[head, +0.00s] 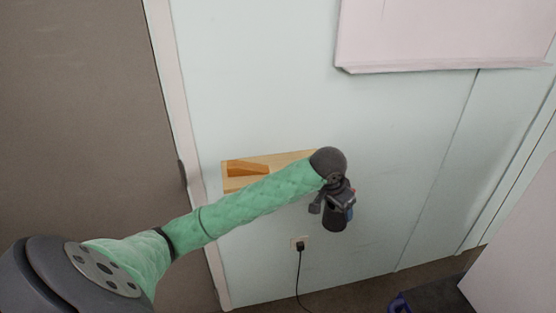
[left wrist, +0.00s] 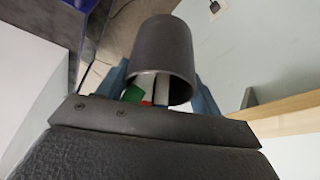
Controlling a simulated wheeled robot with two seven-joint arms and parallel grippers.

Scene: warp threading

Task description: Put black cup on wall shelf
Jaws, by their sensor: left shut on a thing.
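The black cup (head: 334,219) hangs upright in the air in front of the wall, right of and lower than the wall shelf in the head view. My left gripper (head: 333,203) is shut on the cup. In the left wrist view the cup (left wrist: 163,50) sits between the two bluish fingers (left wrist: 163,88), and green, red and white items show inside its mouth. The light wooden wall shelf (head: 233,184) is partly hidden behind my green left arm; its edge also shows in the left wrist view (left wrist: 285,122), right of the cup. My right gripper is out of view.
A brown-orange wooden piece (head: 247,169) shows at the shelf's left part. A wall socket with a plugged-in black cable (head: 299,246) is below. A pale board (head: 440,35) hangs at upper right. A door frame (head: 177,100) stands left of the shelf. The wall right of the cup is bare.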

